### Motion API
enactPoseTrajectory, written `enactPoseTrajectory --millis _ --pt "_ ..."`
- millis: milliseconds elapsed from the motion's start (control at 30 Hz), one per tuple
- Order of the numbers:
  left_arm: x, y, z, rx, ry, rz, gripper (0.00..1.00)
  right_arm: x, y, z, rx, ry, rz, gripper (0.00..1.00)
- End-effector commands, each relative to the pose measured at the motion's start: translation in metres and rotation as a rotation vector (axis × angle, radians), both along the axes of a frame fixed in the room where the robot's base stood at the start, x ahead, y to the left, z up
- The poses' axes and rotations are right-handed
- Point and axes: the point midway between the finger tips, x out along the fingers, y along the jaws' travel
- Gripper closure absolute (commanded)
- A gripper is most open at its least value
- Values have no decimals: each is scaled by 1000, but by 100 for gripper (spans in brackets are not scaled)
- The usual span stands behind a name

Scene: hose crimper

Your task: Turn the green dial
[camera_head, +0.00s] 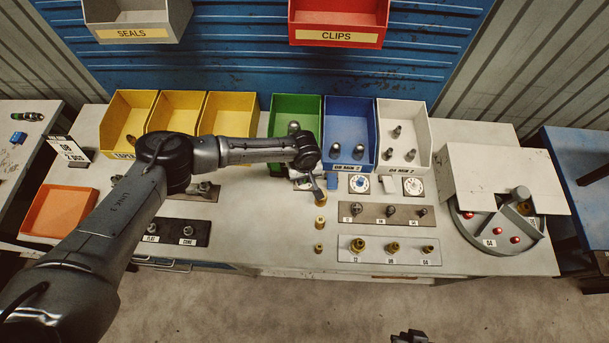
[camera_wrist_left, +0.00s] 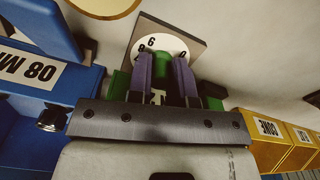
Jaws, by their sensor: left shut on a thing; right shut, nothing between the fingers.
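The green dial (camera_wrist_left: 163,62) has a knob on a white face with black numbers, set on a square plate; it shows in the left wrist view. My left gripper (camera_wrist_left: 166,75) has its two fingers shut on the knob, one on each side. In the head view my left gripper (camera_head: 311,184) is low over the bench, in front of the green bin, and mostly hides the dial. Only the tip of my right gripper (camera_head: 410,337) shows at the bottom edge of the head view, shut and empty, away from the bench.
Two dials with blue (camera_head: 359,184) and grey (camera_head: 413,187) knobs sit to the right. Behind stand yellow, green (camera_head: 296,118), blue (camera_head: 349,130) and white bins. Brass fittings stand close in front of the left gripper. A round machine (camera_head: 497,230) stands at the right.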

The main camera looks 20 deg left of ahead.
Motion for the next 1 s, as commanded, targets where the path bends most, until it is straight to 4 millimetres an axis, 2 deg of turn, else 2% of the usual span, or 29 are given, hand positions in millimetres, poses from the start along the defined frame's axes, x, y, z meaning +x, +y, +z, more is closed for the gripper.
enactPoseTrajectory --millis 267,600,1000 --pt "-1 -1 3 -2 3 -18 100 0 2 12 5 1 -4 100" --pt "-2 -1 4 -2 6 -146 100 0 4 55 12 0 -8 100" --pt "-1 0 1 -2 3 -357 100 0 2 65 5 0 -4 100"
